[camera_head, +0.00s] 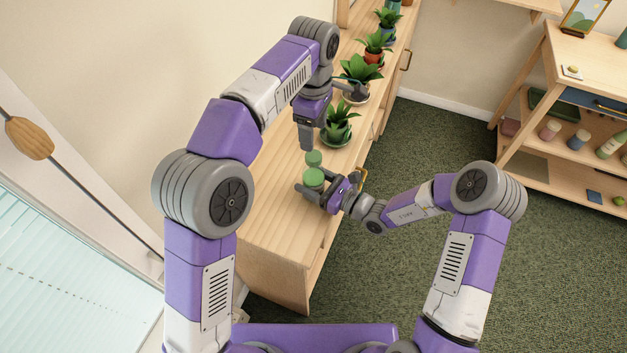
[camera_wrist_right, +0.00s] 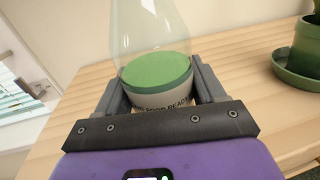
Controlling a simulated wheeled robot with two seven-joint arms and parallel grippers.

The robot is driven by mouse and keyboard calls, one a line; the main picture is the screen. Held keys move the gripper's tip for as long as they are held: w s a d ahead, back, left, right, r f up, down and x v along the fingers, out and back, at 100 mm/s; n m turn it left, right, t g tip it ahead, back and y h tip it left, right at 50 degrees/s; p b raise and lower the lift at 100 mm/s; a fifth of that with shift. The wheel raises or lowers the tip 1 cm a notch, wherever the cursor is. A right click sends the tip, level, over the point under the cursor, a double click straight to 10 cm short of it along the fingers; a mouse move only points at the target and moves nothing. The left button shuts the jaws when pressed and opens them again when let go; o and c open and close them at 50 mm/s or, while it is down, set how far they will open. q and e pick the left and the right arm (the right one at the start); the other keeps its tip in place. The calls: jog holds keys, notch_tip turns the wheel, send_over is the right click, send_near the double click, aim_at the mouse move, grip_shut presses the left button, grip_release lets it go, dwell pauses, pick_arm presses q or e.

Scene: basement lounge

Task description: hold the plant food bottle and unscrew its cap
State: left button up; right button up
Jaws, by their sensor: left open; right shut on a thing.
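The plant food bottle (camera_head: 314,180) stands on the wooden cabinet top, with its green cap (camera_head: 313,158) uppermost. In the right wrist view the bottle (camera_wrist_right: 157,72) is clear, with green inside and a pale label partly reading "FOOD READY"; its top is out of frame. My right gripper (camera_head: 312,187) is shut on the bottle's lower body, one finger on each side. My left gripper (camera_head: 309,143) points down just above and slightly left of the cap. It is open and empty; the exact gap to the cap is hard to tell.
A potted plant on a green saucer (camera_head: 335,140) stands close behind the bottle, with several more plants along the cabinet (camera_head: 273,202). The cabinet's near end is clear. A wooden shelf unit (camera_head: 540,92) with small jars stands at the far right.

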aim_at(314, 155)
grip_shut()
pick_arm(q)
jog(key=m, duration=0.4)
jog(key=shift+m, duration=0.3)
jog(key=m, duration=0.5)
jog(key=shift+m, duration=0.3)
jog(key=m, duration=0.5)
jog(key=shift+m, duration=0.3)
jog(key=m, duration=0.3)
jog(key=shift+m, duration=0.4)
jog(key=m, duration=0.5)
jog(key=shift+m, duration=0.3)
jog(key=m, duration=0.5)
jog(key=shift+m, duration=0.3)
jog(key=m, duration=0.9)
jog(key=shift+f+m, duration=0.4)
jog(key=shift+f, duration=3.6)
